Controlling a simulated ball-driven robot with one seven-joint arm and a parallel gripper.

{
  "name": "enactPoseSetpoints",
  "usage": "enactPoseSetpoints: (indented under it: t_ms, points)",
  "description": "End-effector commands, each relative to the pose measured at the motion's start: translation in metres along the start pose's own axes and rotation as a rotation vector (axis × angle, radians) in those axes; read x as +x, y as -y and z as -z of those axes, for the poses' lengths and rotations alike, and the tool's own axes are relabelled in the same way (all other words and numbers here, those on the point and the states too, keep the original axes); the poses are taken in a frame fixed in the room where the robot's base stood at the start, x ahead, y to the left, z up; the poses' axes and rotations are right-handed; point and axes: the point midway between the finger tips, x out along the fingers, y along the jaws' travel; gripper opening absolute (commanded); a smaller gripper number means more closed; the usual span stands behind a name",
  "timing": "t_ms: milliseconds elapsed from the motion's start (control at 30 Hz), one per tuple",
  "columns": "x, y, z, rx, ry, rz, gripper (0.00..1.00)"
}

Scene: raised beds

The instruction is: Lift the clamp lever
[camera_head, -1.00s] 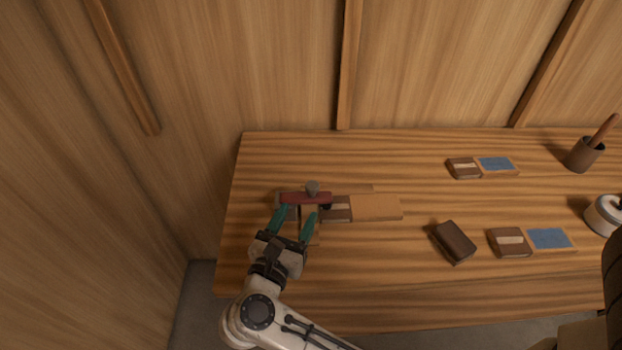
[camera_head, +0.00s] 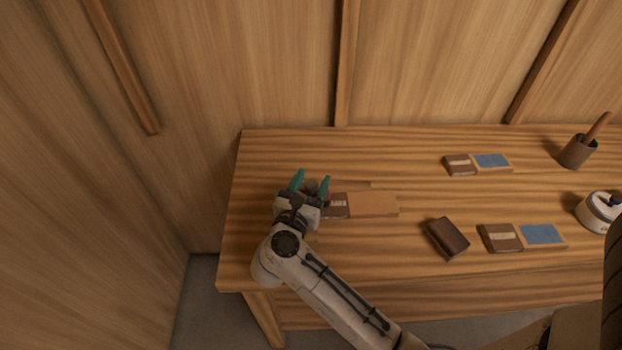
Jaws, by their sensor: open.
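My gripper (camera_head: 309,184) is open, its two teal fingers pointing away toward the back of the table, at the left end of the workbench. A small grey knob (camera_head: 311,186) of the clamp shows between the fingers. The red clamp lever is not visible now; my gripper covers the place where it lay, so I cannot tell its angle or whether a finger touches it. To the right of the gripper, a brown block with a pale label (camera_head: 338,206) and a tan board (camera_head: 373,204) lie beside the clamp.
The wooden workbench (camera_head: 400,150) stands against plank walls. To the right are a dark brown block (camera_head: 447,238), two brown-and-blue pieces (camera_head: 541,234) (camera_head: 491,161), a cup with a wooden handle (camera_head: 577,152) and a white pot-like object (camera_head: 599,212). The bench's back left is clear.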

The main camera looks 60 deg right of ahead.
Motion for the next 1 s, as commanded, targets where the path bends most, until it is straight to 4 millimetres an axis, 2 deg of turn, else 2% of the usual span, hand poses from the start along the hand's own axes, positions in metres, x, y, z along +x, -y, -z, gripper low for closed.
enactPoseSetpoints:
  t_ms: [67,567,1000]
  points:
    - [-0.0002,0.0000,-0.0001,0.000,0.000,0.000,0.49]
    - [-0.0005,0.0002,-0.0001,0.000,0.000,0.000,0.01]
    - [-0.0009,-0.0007,-0.0019,-0.023,0.010,0.001,0.00]
